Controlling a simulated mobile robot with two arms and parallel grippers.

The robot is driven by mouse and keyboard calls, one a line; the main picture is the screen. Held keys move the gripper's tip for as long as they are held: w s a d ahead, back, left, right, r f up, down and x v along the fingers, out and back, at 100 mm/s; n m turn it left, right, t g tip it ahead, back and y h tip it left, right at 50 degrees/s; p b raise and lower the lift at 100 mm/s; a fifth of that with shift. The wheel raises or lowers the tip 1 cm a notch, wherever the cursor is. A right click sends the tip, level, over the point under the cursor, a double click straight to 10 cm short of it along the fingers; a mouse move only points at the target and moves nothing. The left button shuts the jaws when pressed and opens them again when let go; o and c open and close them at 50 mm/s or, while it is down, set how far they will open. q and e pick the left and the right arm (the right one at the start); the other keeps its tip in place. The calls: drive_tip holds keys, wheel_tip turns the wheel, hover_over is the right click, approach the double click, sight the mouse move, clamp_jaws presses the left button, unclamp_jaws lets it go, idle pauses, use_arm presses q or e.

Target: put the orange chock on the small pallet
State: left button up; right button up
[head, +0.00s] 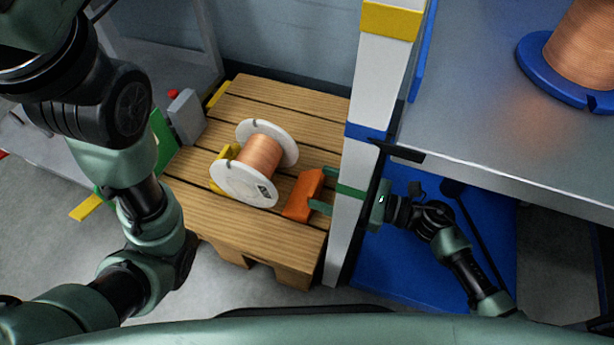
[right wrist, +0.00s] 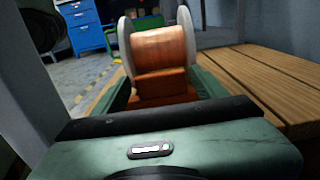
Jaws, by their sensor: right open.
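The orange chock (head: 303,194) lies on the wooden pallet (head: 270,231), at the right side of a white-flanged spool of copper wire (head: 262,154). My right gripper (head: 325,190) reaches past the white post from the right, with its fingertips at the chock's right end. In the right wrist view the chock (right wrist: 163,87) shows between the two open green fingers, with the spool (right wrist: 160,45) right behind it. I cannot tell whether the fingers touch the chock. My left arm bends up along the left of the head view; its gripper is out of the frame.
The white post (head: 350,215) stands between my right wrist and the pallet. A grey shelf (head: 480,130) with another copper spool on a blue base (head: 548,75) is at the right. A yellow chock (head: 222,168) sits at the spool's left. Bare planks lie behind the spool.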

drive_tip(key=shift+p+v, duration=0.5)
drive_tip(key=shift+v, duration=2.2)
